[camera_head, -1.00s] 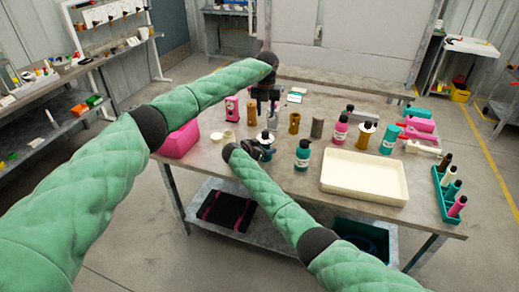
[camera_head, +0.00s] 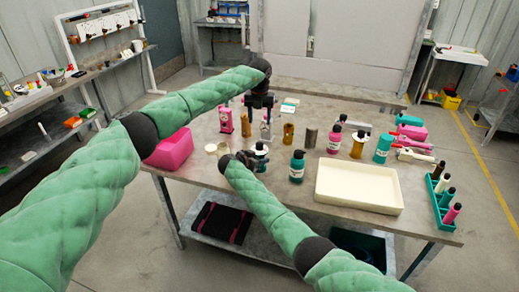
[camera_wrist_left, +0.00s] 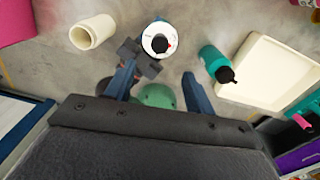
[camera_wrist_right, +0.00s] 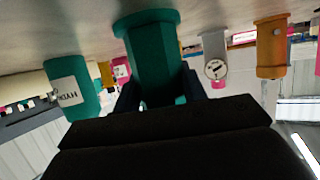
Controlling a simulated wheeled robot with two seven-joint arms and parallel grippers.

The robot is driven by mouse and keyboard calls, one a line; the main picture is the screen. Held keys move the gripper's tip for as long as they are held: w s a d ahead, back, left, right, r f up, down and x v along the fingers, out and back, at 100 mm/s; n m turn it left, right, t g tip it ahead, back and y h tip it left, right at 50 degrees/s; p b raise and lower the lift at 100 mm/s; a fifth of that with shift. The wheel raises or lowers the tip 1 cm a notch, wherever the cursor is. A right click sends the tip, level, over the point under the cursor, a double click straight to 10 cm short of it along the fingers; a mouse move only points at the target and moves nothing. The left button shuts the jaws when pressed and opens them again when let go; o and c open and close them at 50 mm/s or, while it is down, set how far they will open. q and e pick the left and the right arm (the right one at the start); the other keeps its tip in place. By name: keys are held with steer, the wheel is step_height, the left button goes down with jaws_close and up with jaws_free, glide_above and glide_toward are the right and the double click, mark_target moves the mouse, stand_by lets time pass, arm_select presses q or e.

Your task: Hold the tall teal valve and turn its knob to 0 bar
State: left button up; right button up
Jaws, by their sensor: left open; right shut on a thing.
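My right gripper (camera_wrist_right: 158,95) is shut on the tall teal valve (camera_wrist_right: 155,50), whose six-sided body stands between the fingers in the right wrist view. In the head view this gripper (camera_head: 240,158) is low at the table's front left. The valve's white dial with a dark knob (camera_wrist_left: 161,43) shows from above in the left wrist view, beside the right gripper's dark jaws (camera_wrist_left: 138,58). My left gripper (camera_wrist_left: 158,75) is open and empty, and in the head view (camera_head: 260,104) it hangs above and behind the valve. The dial's reading is too small to make out.
A cream tray (camera_head: 358,187) lies to the right. A teal bottle (camera_head: 297,168) stands between it and the valve. Several cylinders and bottles stand behind.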

mark_target(260, 143)
arm_select(q)
step_height(260, 143, down, 11)
steer(key=shift+f, duration=0.2)
stand_by(0.5)
steer(key=shift+c, duration=0.2)
steer(key=c, duration=0.9)
